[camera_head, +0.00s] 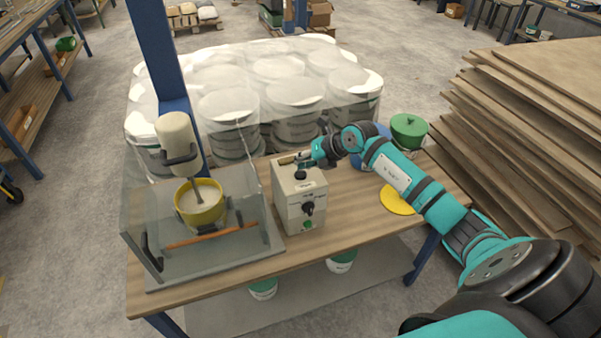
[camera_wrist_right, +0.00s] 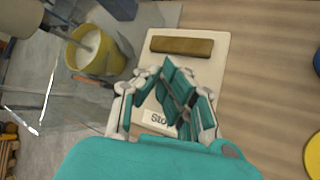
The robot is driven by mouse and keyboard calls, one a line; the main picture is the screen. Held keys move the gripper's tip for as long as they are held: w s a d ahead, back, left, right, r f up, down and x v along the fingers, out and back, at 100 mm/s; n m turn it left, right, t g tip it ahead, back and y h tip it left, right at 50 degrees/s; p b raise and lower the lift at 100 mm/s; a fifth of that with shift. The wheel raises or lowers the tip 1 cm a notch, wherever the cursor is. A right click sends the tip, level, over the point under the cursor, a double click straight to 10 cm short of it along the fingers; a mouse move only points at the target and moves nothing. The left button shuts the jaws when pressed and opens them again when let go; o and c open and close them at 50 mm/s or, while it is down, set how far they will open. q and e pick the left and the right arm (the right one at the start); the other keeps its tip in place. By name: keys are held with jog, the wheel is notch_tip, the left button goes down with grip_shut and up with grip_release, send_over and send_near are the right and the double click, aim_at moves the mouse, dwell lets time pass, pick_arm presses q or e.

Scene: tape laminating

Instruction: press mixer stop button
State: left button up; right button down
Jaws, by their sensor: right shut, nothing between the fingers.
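The cream control box (camera_head: 289,208) stands on the wooden table, right of the mixer (camera_head: 177,135). A black button (camera_head: 300,175) sits on its top, towards the front. In the right wrist view the box top (camera_wrist_right: 222,42) carries a label (camera_wrist_right: 158,119) reading "Sto", its end hidden by my gripper. The button is hidden there behind the fingers. My right gripper (camera_head: 303,160) is shut and empty over the box top; it also fills the middle of the wrist view (camera_wrist_right: 180,95). I cannot tell whether it touches the box. My left gripper is not in view.
A brown bar (camera_wrist_right: 181,46) lies on the box top's far part. A clear guard (camera_head: 262,232) surrounds the yellow mixing bowl (camera_head: 203,217). White buckets (camera_head: 295,95) stand behind the table. A green-lidded container (camera_head: 408,127) and yellow disc (camera_head: 394,203) are at right.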

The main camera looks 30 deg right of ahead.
aim_at(302, 172)
jog(key=shift+r+p, duration=1.85)
jog(key=shift+r, duration=0.65)
jog(key=shift+f, duration=0.1)
